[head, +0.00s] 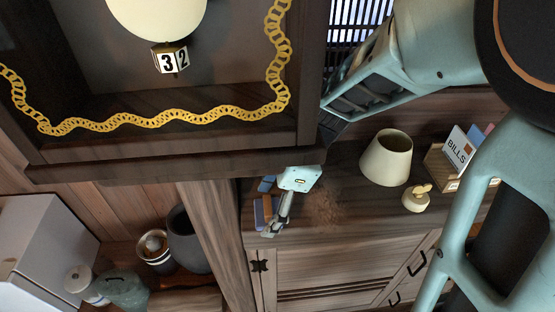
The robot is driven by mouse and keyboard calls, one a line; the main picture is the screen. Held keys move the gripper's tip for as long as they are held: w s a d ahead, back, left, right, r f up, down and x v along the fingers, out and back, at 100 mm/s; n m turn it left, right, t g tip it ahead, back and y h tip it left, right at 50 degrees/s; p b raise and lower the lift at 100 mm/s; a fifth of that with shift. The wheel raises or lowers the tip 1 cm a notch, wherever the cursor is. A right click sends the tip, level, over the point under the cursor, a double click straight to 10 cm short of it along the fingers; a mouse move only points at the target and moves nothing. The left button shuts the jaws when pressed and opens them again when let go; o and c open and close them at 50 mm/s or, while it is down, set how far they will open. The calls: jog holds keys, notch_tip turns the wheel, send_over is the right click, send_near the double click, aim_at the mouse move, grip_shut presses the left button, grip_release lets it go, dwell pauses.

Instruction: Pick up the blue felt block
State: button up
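A small blue block (267,184) lies on the dark wooden counter, left of the pale teal end piece of my arm. A second blue piece with a brown part (259,214) lies nearer the counter's left front corner. I cannot tell which of them is felt. My gripper (270,231) appears as slim grey parts reaching down and left from the teal piece, beside and partly in front of the second blue piece. Its finger gap is too small to make out, and I cannot tell whether it touches anything.
A dark wooden cabinet with a yellow chain (150,121) and a "32" cube (169,57) overhangs the counter (340,222). Dark pots (188,240) stand lower left.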

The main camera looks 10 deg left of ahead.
aim_at(267, 204)
jog(key=c, duration=1.1)
jog(key=shift+r, duration=0.1)
jog(key=shift+r, duration=0.65)
notch_tip(267, 204, up, 2)
jog(key=shift+r, duration=0.2)
jog(key=w+d, duration=0.1)
jog(key=d, duration=0.5)
jog(key=w+d, duration=0.1)
jog(key=d, duration=0.4)
jog(key=w+d+b, duration=0.1)
jog(key=w+d, duration=0.1)
jog(key=d, duration=0.4)
jog(key=shift+w+d+f, duration=0.1)
jog(key=shift+d+f, duration=0.1)
jog(key=shift+d, duration=0.1)
